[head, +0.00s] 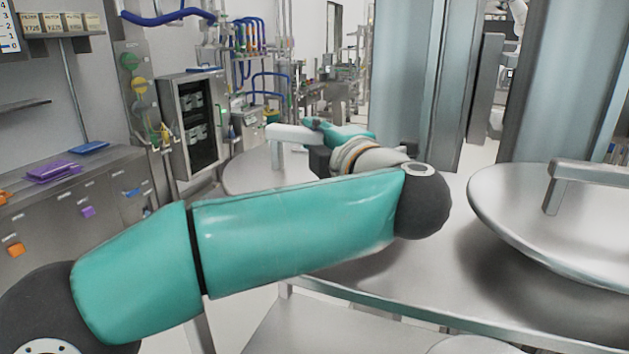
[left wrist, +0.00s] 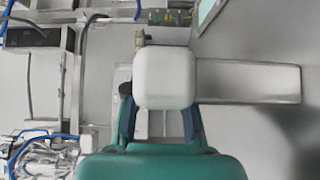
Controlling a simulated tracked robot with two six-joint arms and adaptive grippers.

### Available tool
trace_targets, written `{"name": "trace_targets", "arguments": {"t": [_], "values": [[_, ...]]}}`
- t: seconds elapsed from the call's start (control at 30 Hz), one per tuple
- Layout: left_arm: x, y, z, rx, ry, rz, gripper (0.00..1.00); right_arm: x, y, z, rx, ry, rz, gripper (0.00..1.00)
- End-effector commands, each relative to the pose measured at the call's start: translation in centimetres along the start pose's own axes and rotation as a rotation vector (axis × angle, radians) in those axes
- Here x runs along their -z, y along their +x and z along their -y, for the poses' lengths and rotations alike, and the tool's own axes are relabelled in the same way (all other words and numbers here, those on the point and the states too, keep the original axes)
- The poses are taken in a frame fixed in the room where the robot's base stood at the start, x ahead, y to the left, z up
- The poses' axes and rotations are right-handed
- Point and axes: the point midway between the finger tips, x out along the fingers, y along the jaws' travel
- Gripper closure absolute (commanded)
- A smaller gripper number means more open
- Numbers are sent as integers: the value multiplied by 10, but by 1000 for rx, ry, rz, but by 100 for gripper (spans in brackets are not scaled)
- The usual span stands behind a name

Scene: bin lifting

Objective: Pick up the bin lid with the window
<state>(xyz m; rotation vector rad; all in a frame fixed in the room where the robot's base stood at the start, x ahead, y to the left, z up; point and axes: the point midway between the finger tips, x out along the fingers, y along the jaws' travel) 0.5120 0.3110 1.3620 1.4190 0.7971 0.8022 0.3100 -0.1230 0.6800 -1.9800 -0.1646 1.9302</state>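A round metal lid (head: 245,178) lies at the back left of the table, with a pale bar handle (head: 290,132) standing on it. In the left wrist view the handle (left wrist: 250,82) runs to the right from a white rounded end (left wrist: 165,78). My left gripper (head: 318,126) is at the handle's right end. In the left wrist view its fingers (left wrist: 160,122) are apart, one toward each side of the handle end; contact is unclear. A second metal lid (head: 510,215) with a bar handle (head: 590,173) lies at the right. My right gripper is not in view.
The metal table (head: 400,290) has bare surface between the lids. Large grey-blue columns (head: 405,80) stand behind it. A side bench (head: 70,190) with coloured items and a cabinet (head: 195,120) stand at the left. A pale framed pane (left wrist: 208,14) shows in the left wrist view.

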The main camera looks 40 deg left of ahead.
Motion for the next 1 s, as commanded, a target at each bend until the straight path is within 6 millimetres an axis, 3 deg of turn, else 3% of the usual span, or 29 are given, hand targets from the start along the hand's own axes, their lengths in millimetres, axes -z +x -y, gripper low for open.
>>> {"name": "trace_targets", "arguments": {"t": [0.07,0.67,0.87,1.0], "values": [[0,0,2,4,2,0,100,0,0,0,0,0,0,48],[0,0,-3,0,-2,0,100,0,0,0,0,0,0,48],[0,0,-21,-2,-6,0,100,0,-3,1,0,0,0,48],[0,-1,-45,-3,-8,2,100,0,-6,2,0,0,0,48]]}}
